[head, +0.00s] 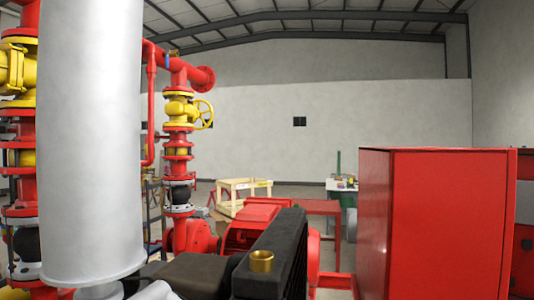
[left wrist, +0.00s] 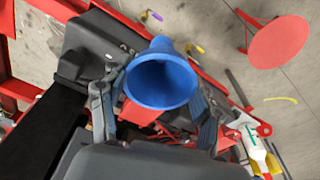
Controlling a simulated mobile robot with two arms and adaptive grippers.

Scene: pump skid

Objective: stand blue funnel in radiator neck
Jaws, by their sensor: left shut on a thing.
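The blue funnel (left wrist: 162,80) is in the left wrist view, its wide mouth facing the camera. My left gripper (left wrist: 155,105) is shut on it, with one finger on each side. The brass radiator neck (head: 261,261) stands on top of the black radiator (head: 275,243) in the lower middle of the head view, and its opening is clear. The funnel and my left gripper do not show in the head view. In the left wrist view I cannot make out the neck. My right gripper is in neither view.
A large silver cylinder (head: 92,140) fills the left of the head view. A tall red cabinet (head: 435,222) stands right of the radiator. Red pipework with a yellow valve (head: 180,110) rises behind. A white bottle (left wrist: 252,145) shows at the lower right of the wrist view.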

